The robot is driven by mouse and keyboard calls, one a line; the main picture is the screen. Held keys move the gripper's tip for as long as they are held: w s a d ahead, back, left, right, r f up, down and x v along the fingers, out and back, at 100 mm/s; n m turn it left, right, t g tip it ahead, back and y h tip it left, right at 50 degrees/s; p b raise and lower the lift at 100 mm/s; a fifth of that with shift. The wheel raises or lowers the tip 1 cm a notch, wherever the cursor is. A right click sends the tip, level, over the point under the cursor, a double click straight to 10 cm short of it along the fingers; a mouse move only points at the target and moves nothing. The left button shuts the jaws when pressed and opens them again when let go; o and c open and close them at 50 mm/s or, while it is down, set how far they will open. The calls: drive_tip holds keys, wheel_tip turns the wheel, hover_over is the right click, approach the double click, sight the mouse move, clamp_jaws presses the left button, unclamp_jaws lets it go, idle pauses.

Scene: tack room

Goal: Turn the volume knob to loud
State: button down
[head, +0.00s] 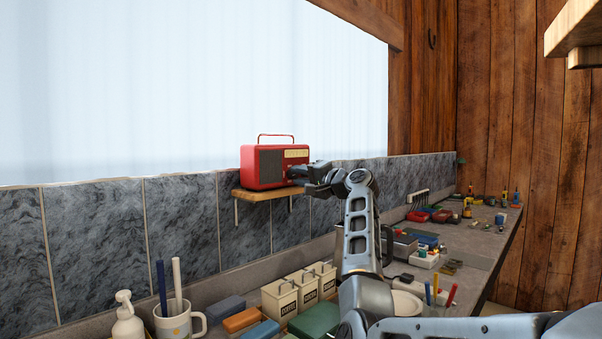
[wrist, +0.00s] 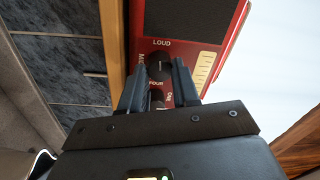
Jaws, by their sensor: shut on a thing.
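A red radio (head: 265,166) with a dark speaker grille and a carrying handle stands upright on a small wooden shelf (head: 266,191). In the wrist view its red front (wrist: 188,48) fills the upper middle. A round black knob (wrist: 159,66) sits below the printed word LOUD; I take it as the volume knob. My gripper (wrist: 159,64) has one finger on each side of this knob and is shut on it. The knob's pointer is too small to read surely. A second dark knob (wrist: 157,97) lies below, partly hidden by my gripper. In the head view my gripper (head: 301,172) meets the radio's front.
Below the shelf, the long counter (head: 455,245) holds cream canisters (head: 284,297), a mug (head: 179,322) with brushes, a pump bottle (head: 127,318) and several boxes. A grey tiled wall (head: 180,225) runs behind. A wooden shelf (head: 575,30) juts out at upper right.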

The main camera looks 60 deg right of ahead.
drive_tip(key=shift+w+f+m, duration=0.1)
drive_tip(key=shift+m, duration=0.8)
drive_tip(key=c, duration=0.8)
unclamp_jaws()
drive_tip(key=shift+b+v, duration=0.9)
drive_tip(key=shift+v, duration=3)
